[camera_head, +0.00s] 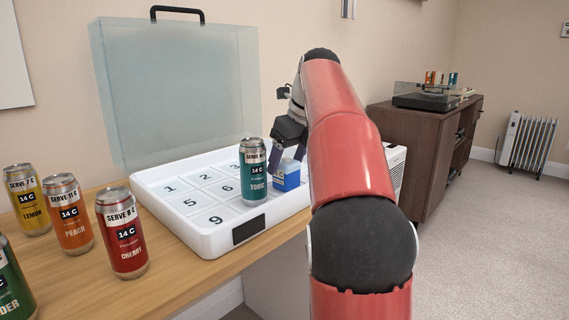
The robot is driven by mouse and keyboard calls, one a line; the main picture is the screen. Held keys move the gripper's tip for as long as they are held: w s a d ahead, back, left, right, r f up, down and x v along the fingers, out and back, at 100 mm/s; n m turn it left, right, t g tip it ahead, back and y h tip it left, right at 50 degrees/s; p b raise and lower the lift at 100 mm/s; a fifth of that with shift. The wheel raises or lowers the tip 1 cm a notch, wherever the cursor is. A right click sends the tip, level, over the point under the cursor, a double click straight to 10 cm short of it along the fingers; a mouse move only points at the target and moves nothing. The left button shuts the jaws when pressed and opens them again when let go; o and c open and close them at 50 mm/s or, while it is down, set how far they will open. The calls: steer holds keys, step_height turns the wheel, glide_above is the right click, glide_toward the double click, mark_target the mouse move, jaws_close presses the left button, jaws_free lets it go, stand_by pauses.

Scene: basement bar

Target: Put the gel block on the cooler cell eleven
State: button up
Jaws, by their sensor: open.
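The gel block (287,180) is a small blue block with a white label. It rests in the white cooler tray (178,228), just right of the teal TONIC can (253,176). The cell number under it is hidden, and I see no readable 11. My gripper (285,160) is open, pointing down close at the block's top. I cannot tell whether its fingers touch the block. My red arm covers the tray's right end. Cells 1, 5, 6 and 9 show bare at the left.
The tray's clear lid (180,90) stands raised behind it. Yellow LEMON (27,205), orange PEACH (70,218) and red CHERRY (122,238) cans, plus a partly cut-off green can (12,285), stand on the wooden counter (165,290) at left. A dark cabinet (425,150) stands right.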

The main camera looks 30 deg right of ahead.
steer(key=p+v, duration=0.3)
steer(key=v, duration=0.6)
steer(key=shift+p, duration=0.3)
steer(key=shift+s+r, duration=0.1)
